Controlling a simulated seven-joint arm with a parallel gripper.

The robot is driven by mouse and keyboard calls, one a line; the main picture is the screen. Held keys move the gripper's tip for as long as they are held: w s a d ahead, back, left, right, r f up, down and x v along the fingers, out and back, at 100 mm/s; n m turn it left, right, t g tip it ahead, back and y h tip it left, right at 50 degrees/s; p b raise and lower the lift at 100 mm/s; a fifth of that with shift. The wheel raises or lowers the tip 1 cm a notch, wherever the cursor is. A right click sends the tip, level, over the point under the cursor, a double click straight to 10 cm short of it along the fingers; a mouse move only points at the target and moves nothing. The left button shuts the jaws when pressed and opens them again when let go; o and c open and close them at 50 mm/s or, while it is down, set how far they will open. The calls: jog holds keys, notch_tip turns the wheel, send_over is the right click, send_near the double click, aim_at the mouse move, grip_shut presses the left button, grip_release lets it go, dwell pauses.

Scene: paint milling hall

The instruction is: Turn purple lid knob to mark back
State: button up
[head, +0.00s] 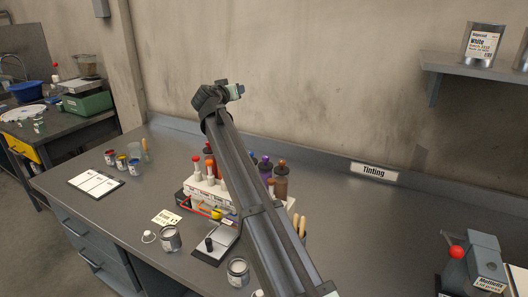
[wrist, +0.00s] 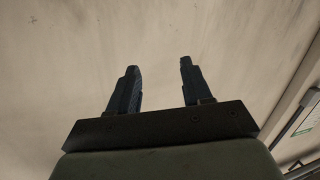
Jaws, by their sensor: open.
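My gripper (head: 236,91) is raised high in front of the back wall, above the bench and apart from everything on it. In the wrist view its two fingers (wrist: 159,72) stand wide apart with nothing between them, facing bare wall. A purple bottle (head: 264,168) with a purple top stands among the bottles behind the white rack (head: 206,186), partly hidden by my arm. It is too small to make out a mark on its top or which way its knob points.
A brown bottle (head: 281,184) stands right beside the purple one. Open tins (head: 171,239), a scale (head: 213,244) and a card (head: 166,217) lie in front of the rack. A clipboard (head: 96,184) lies at left.

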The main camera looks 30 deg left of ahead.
jog(key=w+d+r+m+g+h, duration=0.15)
jog(key=w+d, duration=0.25)
jog(key=d, duration=0.5)
jog(key=w+d+r+m, duration=0.3)
jog(key=w+d, duration=0.1)
jog(key=d, duration=0.5)
jog(key=w+d+r+m+g+h, duration=0.1)
jog(key=w+d+r+m, duration=0.25)
jog(key=d, duration=0.55)
jog(key=m+g+y, duration=0.4)
jog(key=m+g, duration=0.5)
jog(key=g, duration=0.5)
send_over(266, 156)
jog(key=w+d, duration=0.2)
jog(key=d, duration=0.3)
notch_tip(266, 156, down, 9)
jog(key=a+f+m, duration=0.1)
jog(key=f, duration=0.3)
jog(key=s+a+f, duration=0.1)
jog(key=a+f, duration=0.1)
jog(key=f, duration=0.2)
jog(key=s+a+f+m, duration=0.1)
jog(key=f, duration=0.3)
jog(key=shift+a+f+m+g+h, duration=0.2)
jog(key=shift+f+m+g+h, duration=0.1)
jog(key=shift+g+h, duration=0.05)
jog(key=shift+c, duration=0.4)
grip_shut()
